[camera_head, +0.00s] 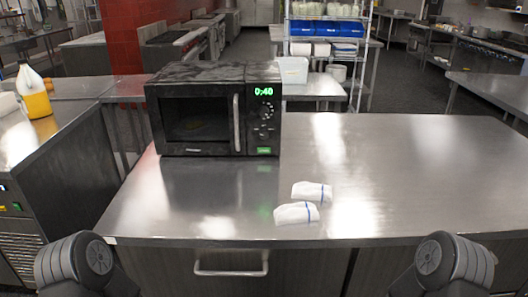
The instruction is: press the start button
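A black microwave (205,110) stands on the left part of the steel counter, its front facing me. Its door is shut, with a vertical metal handle at the door's right side. The panel right of the handle has a lit green display (264,91) that seems to read 0:40, and several round dark controls below it. A green start button (264,151) sits at the bottom of the panel. Nothing covers it. Parts of both my arms show at the lower left and lower right corners, well short of the microwave. Neither gripper is in view.
Two folded white cloths with blue stripes (297,213) lie on the counter (420,170) right of and nearer than the microwave. The counter's right side is clear. A bottle with yellow liquid (35,95) stands on another surface at left.

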